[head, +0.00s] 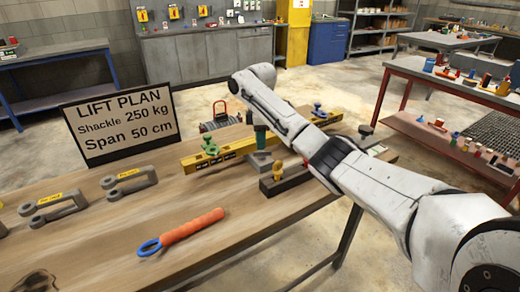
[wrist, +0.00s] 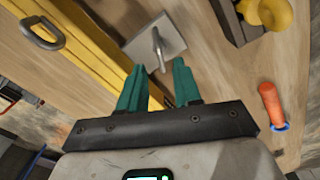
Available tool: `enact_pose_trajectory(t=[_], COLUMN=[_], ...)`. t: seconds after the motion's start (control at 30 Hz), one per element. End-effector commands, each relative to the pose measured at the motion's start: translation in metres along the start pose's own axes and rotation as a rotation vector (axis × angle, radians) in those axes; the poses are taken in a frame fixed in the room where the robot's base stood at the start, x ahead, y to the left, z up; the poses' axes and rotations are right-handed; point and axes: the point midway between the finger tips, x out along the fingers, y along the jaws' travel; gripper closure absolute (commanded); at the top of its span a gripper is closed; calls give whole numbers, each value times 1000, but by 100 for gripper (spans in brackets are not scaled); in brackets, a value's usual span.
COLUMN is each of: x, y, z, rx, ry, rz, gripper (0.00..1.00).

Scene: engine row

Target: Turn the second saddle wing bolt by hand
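A yellow beam (head: 228,150) lies across the workbench. A green wing-shaped knob (head: 210,146) stands on its left part and a blue knob (head: 318,110) on its far right part. I cannot tell which one is the second saddle's bolt. My gripper (head: 261,140) is over the bench beside the beam, between the two knobs, partly hidden by my arm. In the wrist view my gripper (wrist: 159,72) is open, its teal fingers apart. A grey square plate (wrist: 172,40) with a thin upright pin shows just beyond the fingertips; the beam (wrist: 85,50) is left of them.
A dark block (head: 285,181) with a yellow knob (head: 278,171) stands close to the gripper. An orange-handled tool (head: 195,226) lies near the front edge. Shackles (head: 130,184) and a "LIFT PLAN" sign (head: 118,125) stand left. The bench's front middle is mostly clear.

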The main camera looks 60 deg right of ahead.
Motion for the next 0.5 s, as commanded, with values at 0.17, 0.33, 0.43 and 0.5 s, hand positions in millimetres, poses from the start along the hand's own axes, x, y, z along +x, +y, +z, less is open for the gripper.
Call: enact_pose_trajectory(t=[0.17, 0.33, 0.43, 0.5], x=[25, 36, 38, 38], y=[0, 0, 0, 0], z=[0, 0, 0, 0], rx=[0, 0, 0, 0], ry=[-1, -1, 0, 0], rz=[-1, -1, 0, 0], gripper=[67, 67, 67, 67])
